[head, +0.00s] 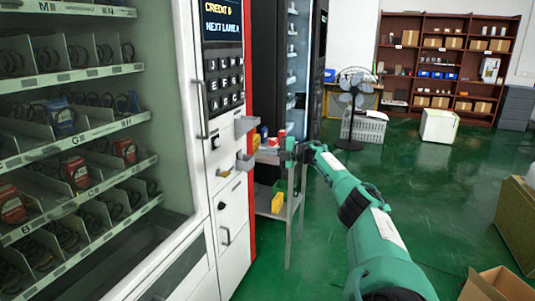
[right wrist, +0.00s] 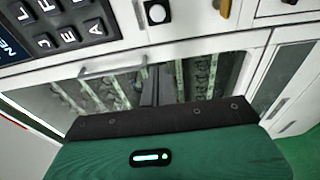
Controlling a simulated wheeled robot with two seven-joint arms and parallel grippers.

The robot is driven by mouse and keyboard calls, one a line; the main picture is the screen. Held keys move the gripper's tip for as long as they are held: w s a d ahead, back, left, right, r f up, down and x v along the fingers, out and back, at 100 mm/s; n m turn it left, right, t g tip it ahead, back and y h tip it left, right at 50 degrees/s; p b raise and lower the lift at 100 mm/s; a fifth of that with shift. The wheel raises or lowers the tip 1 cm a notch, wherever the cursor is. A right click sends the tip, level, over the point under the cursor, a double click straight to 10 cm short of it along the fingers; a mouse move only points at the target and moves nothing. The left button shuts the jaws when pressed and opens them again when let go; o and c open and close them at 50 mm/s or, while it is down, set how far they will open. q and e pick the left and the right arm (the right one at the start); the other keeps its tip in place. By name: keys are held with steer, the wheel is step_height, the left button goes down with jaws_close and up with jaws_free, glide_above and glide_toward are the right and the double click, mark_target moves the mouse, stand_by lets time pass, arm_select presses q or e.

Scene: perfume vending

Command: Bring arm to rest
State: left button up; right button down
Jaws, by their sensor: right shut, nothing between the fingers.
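My right arm is green and black and reaches in from the bottom right of the head view, stretched out toward the vending machine (head: 208,190). Its gripper (head: 288,158) is in front of a small grey side table, to the right of the machine's keypad panel. In the right wrist view the dark fingers of the gripper (right wrist: 149,80) are together, with nothing between them. The machine's keypad (right wrist: 62,28) shows at the upper left of that view, apart from the fingers. My left gripper is out of view.
The grey side table (head: 290,203) holds small coloured boxes. A grey tray (head: 245,125) juts from the machine's front. A fan (head: 353,90), a white crate (head: 368,128) and a wooden shelf (head: 440,28) stand at the back. Cardboard boxes (head: 500,284) are at lower right; the green floor between is open.

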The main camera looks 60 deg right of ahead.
steer(key=shift+s+d, duration=0.2)
